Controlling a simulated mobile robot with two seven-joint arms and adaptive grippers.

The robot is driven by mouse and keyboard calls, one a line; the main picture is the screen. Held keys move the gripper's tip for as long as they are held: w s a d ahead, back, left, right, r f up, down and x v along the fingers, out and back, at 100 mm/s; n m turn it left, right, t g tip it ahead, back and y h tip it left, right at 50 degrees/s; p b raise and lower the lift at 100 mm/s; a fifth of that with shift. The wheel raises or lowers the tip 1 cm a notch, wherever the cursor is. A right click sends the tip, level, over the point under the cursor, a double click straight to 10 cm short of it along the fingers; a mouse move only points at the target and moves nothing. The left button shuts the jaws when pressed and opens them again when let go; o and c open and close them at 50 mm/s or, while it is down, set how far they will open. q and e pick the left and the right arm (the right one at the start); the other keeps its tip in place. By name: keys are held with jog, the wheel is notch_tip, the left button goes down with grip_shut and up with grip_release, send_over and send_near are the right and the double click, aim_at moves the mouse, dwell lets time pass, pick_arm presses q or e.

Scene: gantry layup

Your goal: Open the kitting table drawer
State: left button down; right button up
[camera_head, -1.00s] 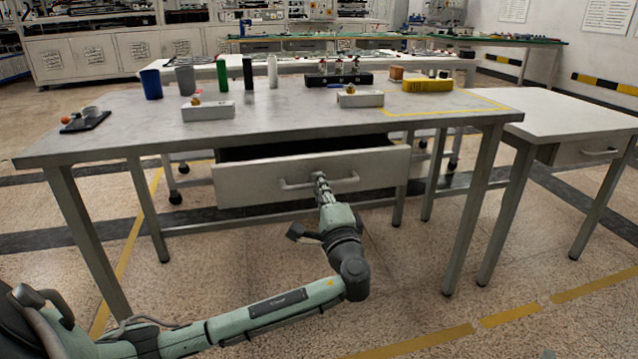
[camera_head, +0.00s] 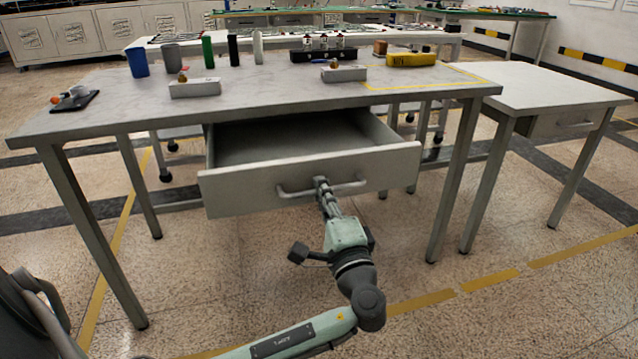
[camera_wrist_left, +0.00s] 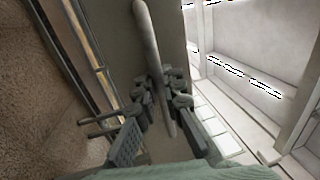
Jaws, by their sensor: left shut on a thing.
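The kitting table (camera_head: 270,95) has a grey top on metal legs. Its drawer (camera_head: 240,194) stands well out from under the top, and its inside shows bare in the head view. A bar handle (camera_head: 291,192) runs across the drawer front. My left gripper (camera_head: 322,183) is shut on the handle near its middle. In the left wrist view the handle (camera_wrist_left: 150,40) passes between the fingers of my left gripper (camera_wrist_left: 163,100), with the drawer front behind it. My right gripper is in neither view.
A side table (camera_head: 550,88) stands close at the right. The floor before the drawer is clear apart from my arm.

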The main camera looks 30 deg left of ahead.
pick_arm(q)
jog(key=c, duration=1.9)
grip_release()
jog(key=v, duration=1.2)
jog(key=shift+s, duration=0.1)
